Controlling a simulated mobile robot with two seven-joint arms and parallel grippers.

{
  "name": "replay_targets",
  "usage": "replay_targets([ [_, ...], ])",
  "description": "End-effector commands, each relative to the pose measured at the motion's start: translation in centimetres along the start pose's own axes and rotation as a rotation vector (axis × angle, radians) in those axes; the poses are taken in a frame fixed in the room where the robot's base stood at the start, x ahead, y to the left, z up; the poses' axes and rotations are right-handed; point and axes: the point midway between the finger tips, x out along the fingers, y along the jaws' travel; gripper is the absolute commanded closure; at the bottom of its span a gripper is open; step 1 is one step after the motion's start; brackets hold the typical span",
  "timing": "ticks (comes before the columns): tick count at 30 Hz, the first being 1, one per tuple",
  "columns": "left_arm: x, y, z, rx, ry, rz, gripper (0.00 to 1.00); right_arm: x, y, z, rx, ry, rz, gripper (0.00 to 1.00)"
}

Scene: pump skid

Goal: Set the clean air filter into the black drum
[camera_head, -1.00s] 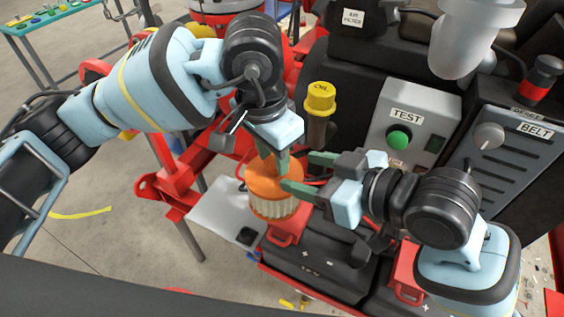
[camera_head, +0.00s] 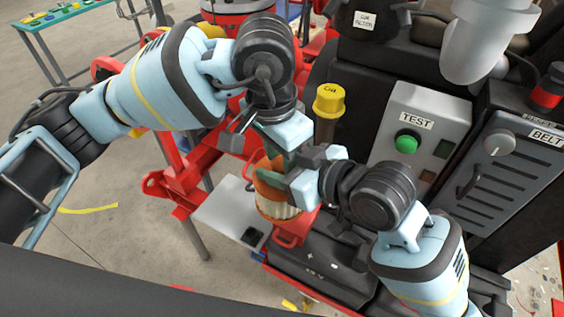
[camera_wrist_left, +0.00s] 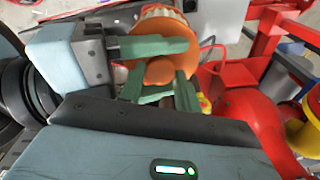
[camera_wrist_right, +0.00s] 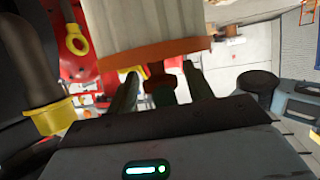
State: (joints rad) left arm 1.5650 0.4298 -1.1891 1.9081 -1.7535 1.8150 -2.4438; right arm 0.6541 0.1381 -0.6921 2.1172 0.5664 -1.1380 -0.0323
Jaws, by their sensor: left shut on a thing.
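The air filter has an orange end cap (camera_head: 268,182) and cream pleats (camera_head: 283,211). My left gripper (camera_head: 275,150) is shut on the filter's orange end from above. In the left wrist view the orange cap (camera_wrist_left: 160,70) lies between its green fingers. My right gripper (camera_head: 292,178) is beside the same end, its fingers apart. In the right wrist view the pleats (camera_wrist_right: 140,25) and orange rim (camera_wrist_right: 160,53) stand beyond these fingers, with a dark stub between them and gaps beside it.
A yellow-capped post (camera_head: 329,101) stands close behind the grippers. A grey TEST box (camera_head: 415,125) with a green button and a BELT panel (camera_head: 505,165) are to the right. Black batteries (camera_head: 325,265) lie below. A red frame (camera_head: 170,190) is to the left.

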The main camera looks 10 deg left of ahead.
Motion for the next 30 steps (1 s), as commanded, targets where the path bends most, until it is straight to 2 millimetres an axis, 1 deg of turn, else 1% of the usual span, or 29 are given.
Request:
replay_targets([
  [1,-0.04,0.0,-0.02,0.0,0.001,0.0,1.0,-0.02,0.0,-0.01,0.0,0.0,0.0,0.56],
  [2,-0.04,0.0,-0.02,0.0,0.001,0.0,1.0,-0.02,0.0,-0.01,0.0,0.0,0.0,0.59],
  [9,-0.04,0.0,-0.01,0.0,0.001,0.0,1.0,-0.03,0.02,0.0,0.0,0.0,0.0,0.91],
  [10,-0.04,0.0,-0.01,0.0,0.001,0.0,0.66,-0.05,0.02,-0.05,0.0,0.001,0.0,0.93],
  [15,-0.02,0.03,0.0,0.001,0.0,0.001,0.43,-0.05,0.01,-0.07,0.0,0.002,0.0,0.93],
  [16,-0.01,0.05,0.0,0.001,0.0,0.001,0.42,-0.05,0.01,-0.08,0.0,0.002,0.0,0.93],
  [30,0.08,0.43,0.03,0.01,-0.001,0.007,0.42,-0.01,-0.04,-0.22,0.0,0.006,-0.001,0.93],
])
